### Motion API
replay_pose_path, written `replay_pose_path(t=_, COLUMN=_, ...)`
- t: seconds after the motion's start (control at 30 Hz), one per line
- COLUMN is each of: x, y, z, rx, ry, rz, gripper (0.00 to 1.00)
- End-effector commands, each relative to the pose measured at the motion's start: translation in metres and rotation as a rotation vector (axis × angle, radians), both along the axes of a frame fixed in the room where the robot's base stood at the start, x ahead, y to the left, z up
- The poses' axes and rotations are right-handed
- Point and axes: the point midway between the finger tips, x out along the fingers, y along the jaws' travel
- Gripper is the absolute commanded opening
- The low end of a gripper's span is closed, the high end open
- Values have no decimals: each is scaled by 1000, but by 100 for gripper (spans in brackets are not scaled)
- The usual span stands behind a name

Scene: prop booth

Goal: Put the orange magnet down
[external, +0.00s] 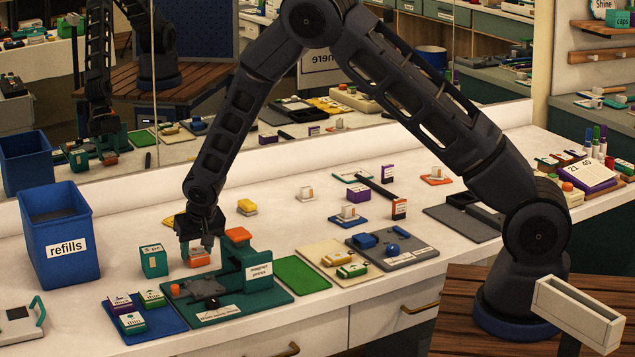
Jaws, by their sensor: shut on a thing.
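My gripper (196,246) points down over the white counter, left of the green press. A teal box (153,261) stands just to the left.
A blue refills bin (62,232) stands at the left. A blue tray (143,322) with several small boxes lies in front. A green mat (301,275) and a beige tray (335,272) lie to the right. A yellow block (246,207) sits behind. A mirror lines the back.

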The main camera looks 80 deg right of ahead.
Motion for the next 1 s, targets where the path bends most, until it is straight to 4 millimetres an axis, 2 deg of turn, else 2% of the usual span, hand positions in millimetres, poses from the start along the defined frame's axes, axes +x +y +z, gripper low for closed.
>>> replay_pose_path(t=0.03, x=0, y=0, z=-2, rx=0, ry=0, rz=0, gripper=22)
replay_pose_path(t=0.07, x=0, y=0, z=-2, rx=0, ry=0, rz=0, gripper=49)
replay_pose_path(t=0.17, x=0, y=0, z=-1, rx=0, ry=0, rz=0, gripper=66)
replay_pose_path(t=0.57, x=0, y=1, z=5, rx=0, ry=-1, rz=1, gripper=66)
replay_pose_path(t=0.77, x=-8, y=9, z=30, rx=0, ry=-1, rz=0, gripper=66)
replay_pose_path(t=1.0, x=-20, y=21, z=71, rx=0, ry=-2, rz=2, gripper=66)
